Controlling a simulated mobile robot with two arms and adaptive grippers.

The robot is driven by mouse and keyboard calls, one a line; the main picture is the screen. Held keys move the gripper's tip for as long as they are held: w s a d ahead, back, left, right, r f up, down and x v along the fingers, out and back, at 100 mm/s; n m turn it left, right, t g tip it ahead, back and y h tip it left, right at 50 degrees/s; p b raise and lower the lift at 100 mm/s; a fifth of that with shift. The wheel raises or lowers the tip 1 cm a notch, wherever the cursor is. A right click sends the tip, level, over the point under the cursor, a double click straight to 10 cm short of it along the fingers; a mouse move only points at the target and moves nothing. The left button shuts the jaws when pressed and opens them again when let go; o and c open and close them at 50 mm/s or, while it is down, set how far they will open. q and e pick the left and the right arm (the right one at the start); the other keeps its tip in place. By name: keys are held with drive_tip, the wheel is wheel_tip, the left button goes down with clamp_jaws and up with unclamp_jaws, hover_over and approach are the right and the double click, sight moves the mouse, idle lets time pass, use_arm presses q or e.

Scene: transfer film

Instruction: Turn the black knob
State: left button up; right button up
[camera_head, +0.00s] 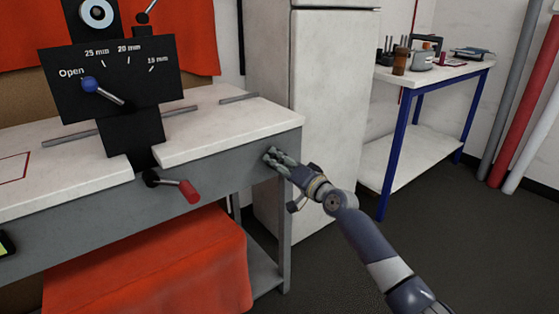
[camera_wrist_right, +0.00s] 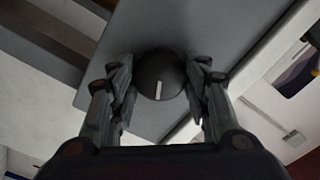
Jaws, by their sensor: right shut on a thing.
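The black knob (camera_wrist_right: 160,76) shows in the right wrist view. It is round, with a white pointer mark that runs roughly up and down in that picture. It sits on the grey front panel (camera_head: 240,162) of the workbench. My right gripper (camera_wrist_right: 160,90) has one finger on each side of the knob and is shut on it. In the head view my right gripper (camera_head: 272,156) is at the right end of the panel and hides the knob. My left gripper is not in view.
A black press with a blue-tipped lever (camera_head: 90,85) and a red handle (camera_head: 188,190) stands left of my right gripper. A white cabinet (camera_head: 322,110) is just behind. A blue-legged table (camera_head: 440,72) holds jars at the back right. The floor at lower right is clear.

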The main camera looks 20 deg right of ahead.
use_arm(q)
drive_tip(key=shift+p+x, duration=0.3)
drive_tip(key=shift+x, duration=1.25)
use_arm(e)
drive_tip(key=shift+m, duration=1.1)
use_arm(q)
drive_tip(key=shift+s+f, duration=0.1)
use_arm(e)
drive_tip(key=o, duration=1.1)
drive_tip(key=shift+c, duration=0.2)
drive_tip(key=shift+s, duration=0.1)
drive_tip(key=v, duration=1.2)
drive_tip(key=shift+f, duration=0.1)
